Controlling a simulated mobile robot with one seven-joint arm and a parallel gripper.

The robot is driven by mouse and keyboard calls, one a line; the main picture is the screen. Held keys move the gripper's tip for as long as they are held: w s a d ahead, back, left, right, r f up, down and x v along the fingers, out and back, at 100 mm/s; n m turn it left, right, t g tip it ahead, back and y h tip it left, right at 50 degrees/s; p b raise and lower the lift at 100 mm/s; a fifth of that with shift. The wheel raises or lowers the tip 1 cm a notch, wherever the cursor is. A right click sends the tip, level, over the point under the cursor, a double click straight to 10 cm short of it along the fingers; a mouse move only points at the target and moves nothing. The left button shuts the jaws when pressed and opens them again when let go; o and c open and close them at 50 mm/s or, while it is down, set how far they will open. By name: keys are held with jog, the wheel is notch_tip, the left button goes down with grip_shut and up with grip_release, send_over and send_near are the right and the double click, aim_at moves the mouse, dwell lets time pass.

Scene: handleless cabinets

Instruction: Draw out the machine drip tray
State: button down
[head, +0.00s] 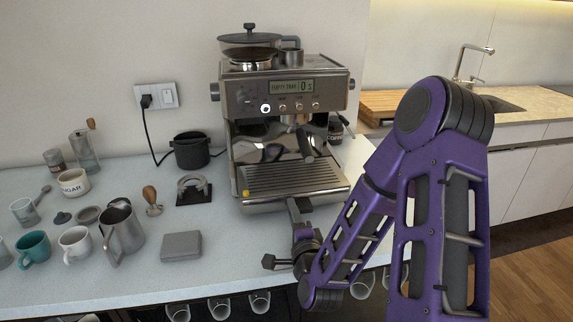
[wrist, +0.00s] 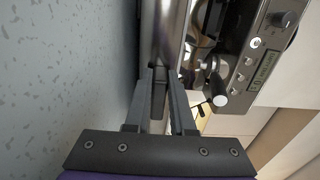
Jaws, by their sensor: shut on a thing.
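The coffee machine (head: 285,95) stands on the counter, and its drip tray (head: 290,180) has a ribbed metal grille on top. The tray lies low at the machine's front, below the spouts. In the wrist view the tray's metal front (wrist: 160,30) runs upward from between my fingers. My gripper (head: 295,205) is at the front edge of the tray, low over the counter. The exact contact is partly hidden by the fingers.
A grey box (head: 181,247), a steel pitcher (head: 121,232) and a tamper (head: 152,200) stand left of the tray. A black knock box (head: 191,150) is beside the machine. The counter (head: 235,262) directly in front is clear. Mugs hang below its edge.

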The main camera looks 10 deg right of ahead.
jog(key=shift+s+r+p, duration=0.15)
jog(key=shift+s+p, duration=0.45)
jog(key=shift+s, duration=0.1)
